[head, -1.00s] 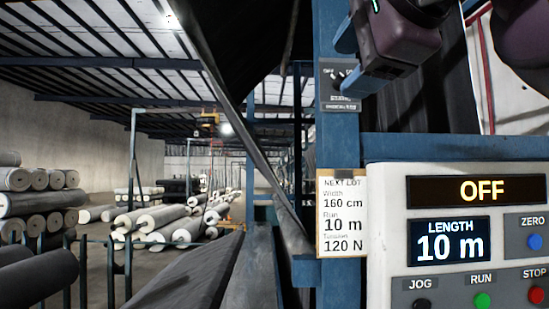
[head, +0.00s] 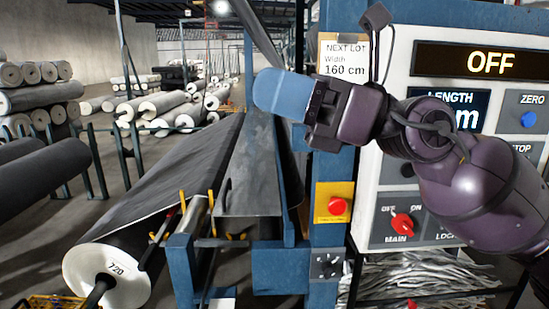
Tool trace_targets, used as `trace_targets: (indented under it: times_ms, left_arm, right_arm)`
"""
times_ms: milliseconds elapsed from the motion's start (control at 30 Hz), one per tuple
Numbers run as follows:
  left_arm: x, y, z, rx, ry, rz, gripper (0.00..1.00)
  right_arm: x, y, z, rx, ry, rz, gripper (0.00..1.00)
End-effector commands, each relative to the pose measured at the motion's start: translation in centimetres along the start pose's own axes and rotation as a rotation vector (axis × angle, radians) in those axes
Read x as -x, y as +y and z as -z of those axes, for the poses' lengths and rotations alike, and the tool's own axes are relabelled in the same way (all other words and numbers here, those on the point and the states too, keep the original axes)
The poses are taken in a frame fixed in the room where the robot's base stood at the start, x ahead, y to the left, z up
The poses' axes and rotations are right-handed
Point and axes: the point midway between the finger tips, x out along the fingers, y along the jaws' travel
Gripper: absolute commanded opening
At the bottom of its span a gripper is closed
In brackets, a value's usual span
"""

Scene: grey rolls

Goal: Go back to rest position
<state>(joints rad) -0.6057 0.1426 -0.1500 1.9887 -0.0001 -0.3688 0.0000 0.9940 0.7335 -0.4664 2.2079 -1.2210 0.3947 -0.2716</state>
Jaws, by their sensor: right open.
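My right gripper (head: 279,95) comes in from the right on a purple arm. The upper display (head: 490,61) reads OFF. My left gripper is out of view.
A red button on a yellow plate (head: 335,205) and a red main switch (head: 402,224) are below the arm. Grey rolls (head: 40,97) are stacked along the left. The aisle floor is partly clear.

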Motion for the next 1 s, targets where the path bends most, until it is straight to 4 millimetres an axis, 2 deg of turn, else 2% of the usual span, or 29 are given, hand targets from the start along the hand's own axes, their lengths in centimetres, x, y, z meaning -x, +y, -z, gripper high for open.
trace_targets:
  times_ms: [167, 367, 567, 667, 800, 900, 1000]
  left_arm:
    - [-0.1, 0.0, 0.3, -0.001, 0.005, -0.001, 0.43]
    - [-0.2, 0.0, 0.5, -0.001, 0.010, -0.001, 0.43]
    - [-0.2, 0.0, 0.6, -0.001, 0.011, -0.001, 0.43]
    - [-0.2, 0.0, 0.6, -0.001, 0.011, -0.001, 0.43]
    - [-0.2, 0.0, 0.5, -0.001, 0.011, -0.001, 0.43]
    - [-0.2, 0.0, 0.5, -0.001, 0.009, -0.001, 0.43]
    - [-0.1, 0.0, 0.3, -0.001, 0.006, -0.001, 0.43]
  right_arm:
    - [3.3, -1.6, 0.7, -0.299, -0.298, 0.060, 0.60]
    - [8.6, -4.4, 2.3, -0.613, -0.634, 0.180, 0.60]
    - [15.3, -7.2, 6.2, -0.910, -0.972, 0.350, 0.60]
    - [19.0, -8.1, 9.1, -1.049, -1.139, 0.451, 0.60]
    - [24.3, -8.4, 14.1, -1.232, -1.373, 0.614, 0.60]
    - [27.9, -7.8, 18.2, -1.356, -1.539, 0.742, 0.60]
    - [31.3, -6.4, 22.6, -1.466, -1.701, 0.882, 0.60]
